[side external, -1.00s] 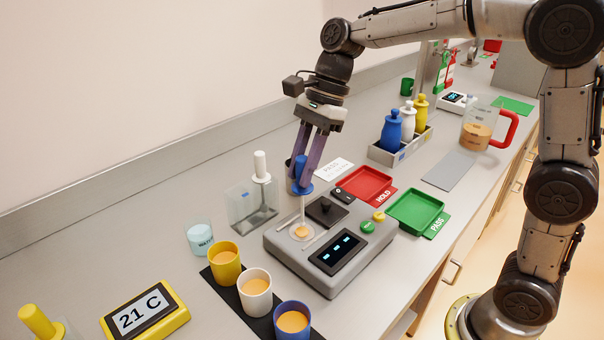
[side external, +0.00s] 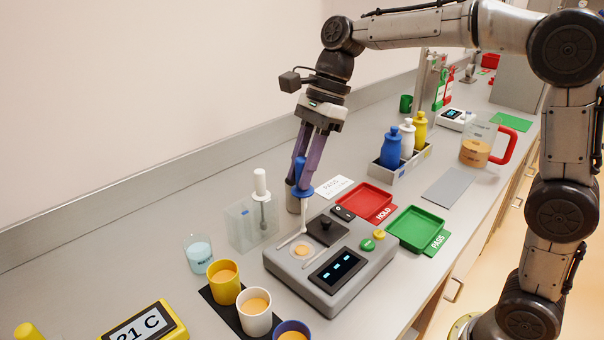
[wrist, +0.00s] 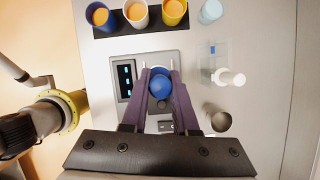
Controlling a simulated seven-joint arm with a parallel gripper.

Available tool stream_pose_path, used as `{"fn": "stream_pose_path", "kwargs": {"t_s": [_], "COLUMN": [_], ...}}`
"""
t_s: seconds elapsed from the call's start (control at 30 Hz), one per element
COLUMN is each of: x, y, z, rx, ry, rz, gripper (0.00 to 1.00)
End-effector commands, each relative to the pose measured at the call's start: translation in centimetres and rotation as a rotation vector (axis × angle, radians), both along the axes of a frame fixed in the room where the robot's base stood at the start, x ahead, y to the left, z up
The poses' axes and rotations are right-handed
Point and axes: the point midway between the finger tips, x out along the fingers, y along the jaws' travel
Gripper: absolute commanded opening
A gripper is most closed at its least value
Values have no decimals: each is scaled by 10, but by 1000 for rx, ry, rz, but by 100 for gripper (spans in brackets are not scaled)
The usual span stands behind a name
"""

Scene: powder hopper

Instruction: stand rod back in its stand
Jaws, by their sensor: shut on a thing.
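My gripper (side external: 303,184) is shut on the blue handle of a rod (side external: 302,190). The rod hangs about upright, with its pale shaft pointing down over the back left part of a grey tester (side external: 335,277). In the wrist view the rod's round blue top (wrist: 160,84) sits between my fingers (wrist: 160,72). A grey metal cylinder (side external: 292,202), open at the top in the wrist view (wrist: 217,117), stands just behind the rod and looks empty. A clear box (side external: 240,228) at the left holds a white-handled rod (side external: 260,190). I cannot tell which is the held rod's stand.
Powder cups, yellow (side external: 225,288), white (side external: 255,318) and blue (side external: 291,332), stand at the front left. A water beaker (side external: 199,258) is beside the clear box. A red tray (side external: 365,203) and a green tray (side external: 415,232) lie right of the tester.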

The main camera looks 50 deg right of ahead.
Motion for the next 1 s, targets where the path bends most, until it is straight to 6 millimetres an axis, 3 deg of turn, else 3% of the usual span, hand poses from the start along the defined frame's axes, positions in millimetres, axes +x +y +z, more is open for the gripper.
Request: {"fn": "stream_pose_path", "kwargs": {"t_s": [0.17, 0.3, 0.5, 0.67, 1.0], "x": [34, 81, 126, 139, 139], "y": [0, 10, 31, 42, 46], "z": [26, 44, 50, 40, 13], "rx": [-8, -5, 2, -3, -8], "ry": [-5, -15, -39, -38, -25], "rz": [-208, -380, -474, -456, -448], "gripper": [0, 0, 0, 0, 0]}}
